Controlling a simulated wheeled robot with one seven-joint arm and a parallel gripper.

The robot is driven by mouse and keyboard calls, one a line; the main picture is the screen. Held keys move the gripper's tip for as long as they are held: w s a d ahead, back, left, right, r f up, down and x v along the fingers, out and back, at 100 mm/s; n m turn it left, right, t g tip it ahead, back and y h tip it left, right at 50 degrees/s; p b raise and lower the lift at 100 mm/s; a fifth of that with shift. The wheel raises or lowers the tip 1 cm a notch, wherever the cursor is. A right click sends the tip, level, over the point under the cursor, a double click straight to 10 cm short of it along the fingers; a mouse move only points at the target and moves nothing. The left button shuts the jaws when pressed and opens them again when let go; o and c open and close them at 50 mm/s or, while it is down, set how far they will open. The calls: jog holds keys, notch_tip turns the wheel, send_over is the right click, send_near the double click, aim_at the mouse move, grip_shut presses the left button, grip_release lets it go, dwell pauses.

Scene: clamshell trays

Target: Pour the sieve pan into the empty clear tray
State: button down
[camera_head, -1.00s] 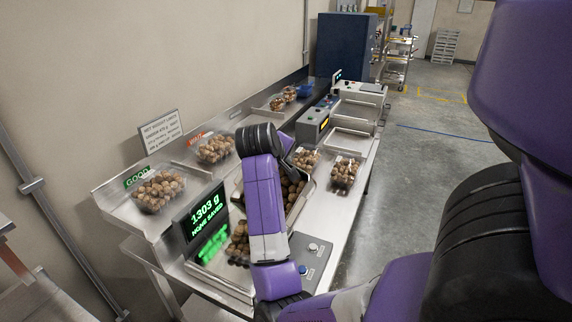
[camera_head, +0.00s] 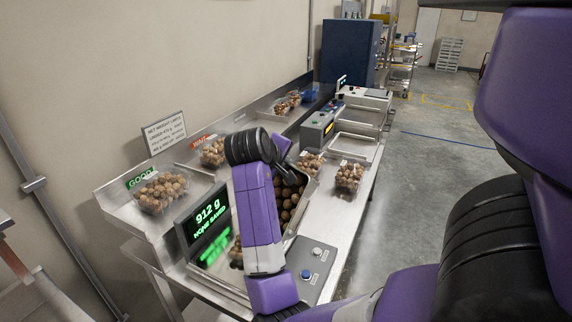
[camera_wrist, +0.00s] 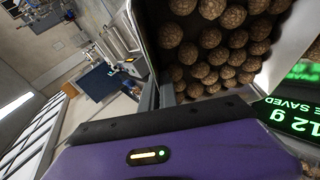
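The sieve pan (camera_head: 313,191) is a metal pan full of walnuts, seen right of my forearm in the head view. It fills the upper part of the wrist view (camera_wrist: 148,42) and looks tilted, with many nuts still inside. My gripper (camera_wrist: 160,93) is shut on the pan's edge; the exact grip is partly hidden. Below, brown nuts (camera_head: 236,256) show at the scale, mostly behind my arm. The clear tray there cannot be made out.
Filled clear trays stand on the left shelf by the GOOD sign (camera_head: 140,178) and the red sign (camera_head: 203,141). A button box (camera_head: 312,262) is at the bench's front. The floor at right is open.

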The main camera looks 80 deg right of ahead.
jog(key=shift+w+a+r+h+b, duration=0.55)
jog(key=shift+a+r+h+b, duration=0.15)
jog(key=shift+b, duration=0.4)
jog(key=shift+w+a+r+g, duration=0.1)
jog(key=shift+a+g, duration=0.1)
jog(key=shift+g, duration=0.1)
jog(key=shift+w+a+r+n+h+p, duration=0.3)
jog(key=shift+w+a+r+h+p, duration=0.25)
jog(key=shift+a, duration=0.25)
jog(key=shift+w+a+r+n+g+h, duration=0.25)
jog(key=shift+w+a+g+h, duration=0.1)
jog(key=shift+w+a+h, duration=0.35)
jog(key=shift+w+a+r+n+g+h, duration=0.15)
jog(key=shift+w+a+r+g+h, duration=0.25)
jog(key=shift+a, duration=0.45)
dwell(0.6)
jog(key=shift+w+a+n+h+b, duration=0.3)
jog(key=shift+w+a+h+b, duration=0.6)
jog(key=shift+a, duration=0.45)
jog(key=shift+w+r, duration=0.15)
